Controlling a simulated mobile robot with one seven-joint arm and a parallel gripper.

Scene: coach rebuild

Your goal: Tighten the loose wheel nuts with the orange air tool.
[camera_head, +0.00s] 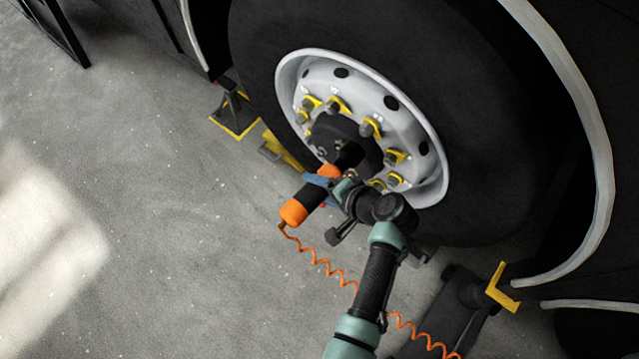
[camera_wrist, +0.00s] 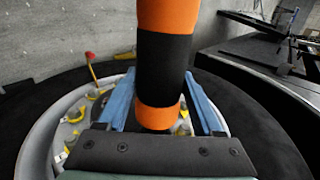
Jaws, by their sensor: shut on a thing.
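The orange and black air tool (camera_head: 294,211) is held in my gripper (camera_head: 328,183) in front of the lower left of the wheel. In the wrist view, the blue fingers of my gripper (camera_wrist: 158,103) stand on both sides of the tool (camera_wrist: 166,60). The tool's far end points at the wheel; whether it touches a nut is hidden. The wheel has a pale rim (camera_head: 432,172) and a dark hub. Several wheel nuts with yellow pointers ring the hub, such as one nut (camera_head: 371,127) at the upper right. The lower nuts are partly hidden by my arm.
A coiled orange hose (camera_head: 341,277) runs from the tool to the lower right. A black stand on a yellow base (camera_head: 236,124) is left of the tyre (camera_head: 480,110). A dark jack (camera_head: 462,292) with a yellow bracket (camera_head: 503,288) lies at the lower right. The grey floor at left is clear.

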